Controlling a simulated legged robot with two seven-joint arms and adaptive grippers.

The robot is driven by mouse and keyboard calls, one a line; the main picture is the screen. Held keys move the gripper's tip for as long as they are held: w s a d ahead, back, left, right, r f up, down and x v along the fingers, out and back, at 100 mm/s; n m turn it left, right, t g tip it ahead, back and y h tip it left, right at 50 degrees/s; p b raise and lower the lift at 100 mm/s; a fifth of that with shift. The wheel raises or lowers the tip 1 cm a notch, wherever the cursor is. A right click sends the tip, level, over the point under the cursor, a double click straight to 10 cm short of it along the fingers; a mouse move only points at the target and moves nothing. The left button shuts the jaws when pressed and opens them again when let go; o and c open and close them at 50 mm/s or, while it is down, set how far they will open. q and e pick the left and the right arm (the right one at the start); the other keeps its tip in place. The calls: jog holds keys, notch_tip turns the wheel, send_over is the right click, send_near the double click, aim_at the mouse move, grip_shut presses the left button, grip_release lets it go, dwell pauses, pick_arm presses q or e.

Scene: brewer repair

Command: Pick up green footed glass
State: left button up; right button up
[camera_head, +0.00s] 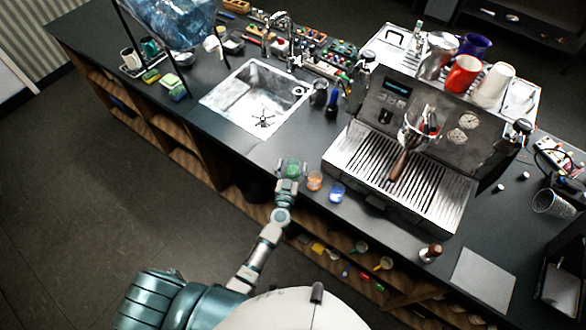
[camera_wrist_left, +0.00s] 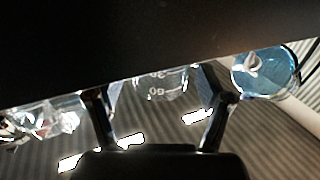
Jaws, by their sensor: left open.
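The green footed glass (camera_head: 291,167) stands near the front edge of the counter, just below the sink. My left gripper (camera_head: 290,180) reaches up to it from the front, at the near side of the glass and partly hiding its lower part. In the left wrist view, my left gripper (camera_wrist_left: 158,105) has its two fingers spread apart. A clear-looking glass with printed markings (camera_wrist_left: 162,84) shows between the fingers, cut off above by a dark surface. I cannot tell whether the fingers touch it. My right gripper is not in view.
An orange glass (camera_head: 314,181) and a blue glass (camera_head: 337,193) stand close to the right of the green one. The espresso machine (camera_head: 400,165) is farther right. The sink (camera_head: 258,97) lies behind. The counter (camera_head: 238,150) is clear to the left of the glass.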

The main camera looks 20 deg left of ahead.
pick_arm(q)
jog(key=shift+s, duration=0.1)
jog(key=c, duration=1.3)
jog(key=shift+r, duration=0.15)
